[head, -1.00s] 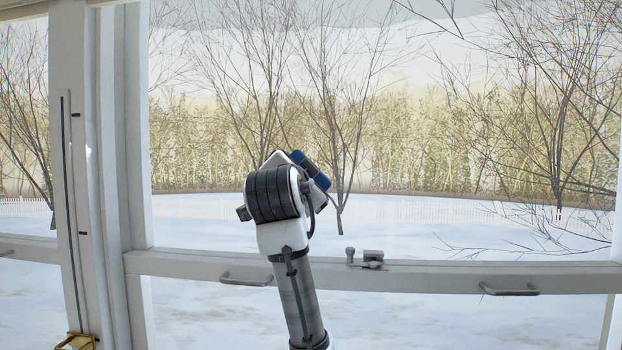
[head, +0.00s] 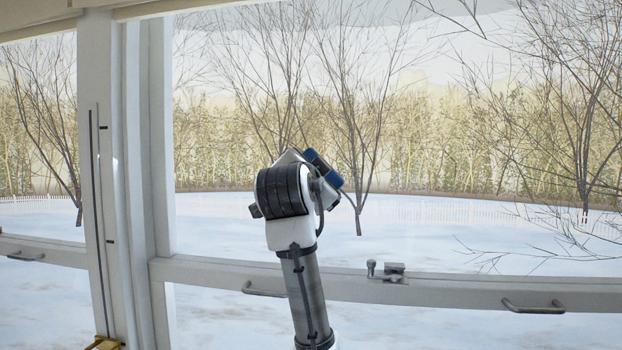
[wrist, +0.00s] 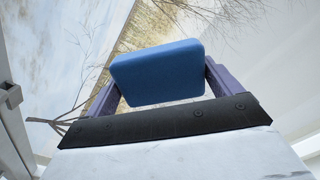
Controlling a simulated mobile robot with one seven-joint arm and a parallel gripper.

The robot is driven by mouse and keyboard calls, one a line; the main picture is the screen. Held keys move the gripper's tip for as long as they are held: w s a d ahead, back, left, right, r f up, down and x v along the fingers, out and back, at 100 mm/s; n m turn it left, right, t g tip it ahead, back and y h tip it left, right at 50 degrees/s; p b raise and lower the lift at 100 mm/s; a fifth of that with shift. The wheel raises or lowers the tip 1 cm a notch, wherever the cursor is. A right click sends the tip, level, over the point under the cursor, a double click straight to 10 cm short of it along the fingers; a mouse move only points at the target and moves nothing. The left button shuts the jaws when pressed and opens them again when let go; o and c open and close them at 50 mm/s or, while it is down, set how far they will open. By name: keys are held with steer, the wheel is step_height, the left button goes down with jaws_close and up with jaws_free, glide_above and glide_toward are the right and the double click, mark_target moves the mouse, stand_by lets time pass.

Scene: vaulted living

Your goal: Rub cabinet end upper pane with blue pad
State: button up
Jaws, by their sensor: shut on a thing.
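My gripper (wrist: 158,92) is shut on the blue pad (wrist: 158,70), which sits between its two purple fingers in the wrist view. In the head view the blue pad (head: 332,180) shows only in part, behind my wrist and just right of it. The upper pane (head: 430,130) is the large clear glass above the white rail, with snow and bare trees beyond it. My arm stands in front of this pane, near its left part. I cannot tell whether the pad touches the glass.
A white rail (head: 440,289) runs below the upper pane, with a latch (head: 391,270) and pull handles (head: 533,307). A thick white post (head: 120,190) stands at the left. A brass-coloured thing (head: 104,343) shows at the lower left edge.

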mark_target(376, 176)
steer(key=shift+s+d, duration=0.4)
steer(key=shift+d, duration=1.5)
steer(key=shift+s+d, duration=0.35)
steer(key=shift+d, duration=1.5)
steer(key=shift+s+d, duration=0.4)
steer(key=shift+d, duration=1.5)
steer(key=w+a+p, duration=0.2)
steer(key=a, duration=1)
steer(key=shift+w, duration=0.2)
steer(key=s+a+b, duration=0.1)
steer(key=s, duration=0.5)
steer(key=shift+b, duration=0.4)
steer(key=shift+s, duration=0.1)
steer(key=s, duration=0.2)
steer(key=shift+s+a+b, duration=0.3)
steer(key=shift+s+a, duration=0.05)
